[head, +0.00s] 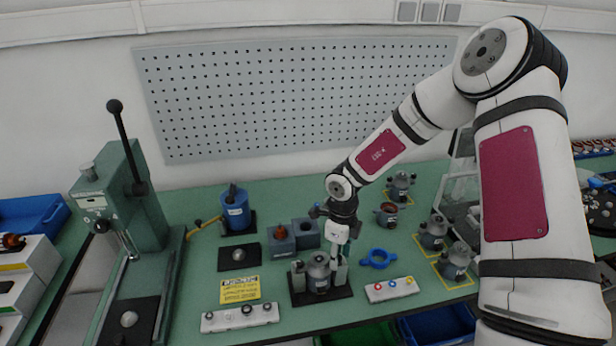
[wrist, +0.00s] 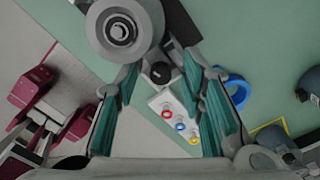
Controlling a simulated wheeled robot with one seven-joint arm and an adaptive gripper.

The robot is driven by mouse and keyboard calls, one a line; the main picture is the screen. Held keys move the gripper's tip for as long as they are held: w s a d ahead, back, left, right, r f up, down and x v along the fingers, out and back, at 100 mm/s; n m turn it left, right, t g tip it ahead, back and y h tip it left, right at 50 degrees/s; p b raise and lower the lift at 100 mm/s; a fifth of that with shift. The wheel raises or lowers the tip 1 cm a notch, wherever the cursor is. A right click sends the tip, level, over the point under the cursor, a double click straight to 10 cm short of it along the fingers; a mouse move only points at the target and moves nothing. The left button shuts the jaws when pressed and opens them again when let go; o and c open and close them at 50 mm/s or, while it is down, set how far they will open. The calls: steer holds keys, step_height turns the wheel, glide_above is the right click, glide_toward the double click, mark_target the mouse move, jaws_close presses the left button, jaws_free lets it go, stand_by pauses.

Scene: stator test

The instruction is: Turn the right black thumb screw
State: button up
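A grey metal stator (head: 319,272) stands in a fixture with a black base (head: 322,296) and a light post on each side. In the wrist view the stator (wrist: 122,28) is at the top left. A round black knob (wrist: 160,72), which looks like the right thumb screw, sits beside it between my fingertips. My gripper (head: 340,254) points down over the right post and hides the screw in the head view. In the wrist view my gripper (wrist: 160,75) is open, with a teal-padded finger on each side of the knob. I cannot tell whether the fingers touch it.
A white button box (head: 391,289) with red, yellow and blue buttons lies just right of the fixture, a blue ring (head: 377,258) behind it. A white panel with black knobs (head: 240,317) is at the front left. A green press (head: 122,200) stands left; more stators (head: 433,232) stand right.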

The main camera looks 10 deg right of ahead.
steer(key=shift+w+f+n, duration=0.1)
steer(key=shift+n, duration=0.5)
step_height(320, 180, up, 14)
steer(key=w+d+r+n+t+h, duration=0.1)
steer(key=w+d+r+n+t, duration=0.1)
steer(key=w+n+t, duration=0.65)
steer(key=w+a+r+n+y, duration=0.2)
steer(key=w+a+n+y, duration=0.2)
steer(key=n, duration=0.8)
steer(key=shift+w+a+r+n+b, duration=0.4)
steer(key=shift+w+a, duration=0.95)
steer(key=shift+a, duration=0.7)
